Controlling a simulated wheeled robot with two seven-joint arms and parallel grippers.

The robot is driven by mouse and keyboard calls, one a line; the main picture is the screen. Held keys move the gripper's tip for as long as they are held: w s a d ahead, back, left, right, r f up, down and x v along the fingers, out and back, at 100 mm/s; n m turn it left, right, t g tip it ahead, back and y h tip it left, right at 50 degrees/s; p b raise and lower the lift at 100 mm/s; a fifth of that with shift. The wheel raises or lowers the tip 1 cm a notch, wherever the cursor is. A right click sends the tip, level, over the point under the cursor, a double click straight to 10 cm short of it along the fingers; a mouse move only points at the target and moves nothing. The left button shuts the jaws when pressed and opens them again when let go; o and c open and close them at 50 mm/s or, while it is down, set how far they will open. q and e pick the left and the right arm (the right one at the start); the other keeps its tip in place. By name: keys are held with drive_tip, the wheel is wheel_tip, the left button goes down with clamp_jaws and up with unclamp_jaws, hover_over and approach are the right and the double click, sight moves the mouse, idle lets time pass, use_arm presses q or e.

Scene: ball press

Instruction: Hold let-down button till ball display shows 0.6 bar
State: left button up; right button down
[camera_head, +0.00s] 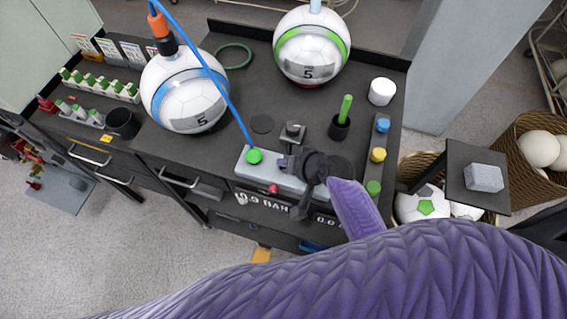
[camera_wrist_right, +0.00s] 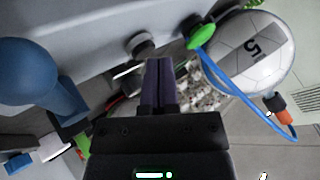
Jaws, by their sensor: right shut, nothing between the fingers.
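A grey pressure unit (camera_head: 243,170) sits at the bench's front edge. A green fitting (camera_head: 254,156) on its top carries the blue hose, and a small red button (camera_head: 272,189) is on its front. A display (camera_head: 262,203) below reads 0.9 BAR; a second plate (camera_head: 325,219), partly hidden, seems to read 0.6. The blue-banded ball (camera_head: 187,95) stands behind, joined to the hose. My right gripper (camera_head: 284,163) is over the unit, shut and empty. In the wrist view its fingers (camera_wrist_right: 159,75) point near a round grey knob (camera_wrist_right: 140,45); I cannot tell whether they touch.
A green-banded ball (camera_head: 310,50) stands at the back. A dark cup with a green handle (camera_head: 344,108), a white cup (camera_head: 382,92) and blue, yellow and green knobs (camera_head: 378,155) are at the right. A rack of bottles (camera_head: 100,85) is at the left. The blue hose (camera_head: 205,65) crosses the bench.

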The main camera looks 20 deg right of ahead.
drive_tip(key=shift+f+b, duration=0.35)
drive_tip(key=shift+f, duration=0.15)
idle(2.9)
drive_tip(key=shift+r+p, duration=0.95)
drive_tip(key=shift+p, duration=0.05)
wheel_tip(320, 180, up, 5)
drive_tip(key=p, duration=0.5)
drive_tip(key=shift+r, duration=0.1)
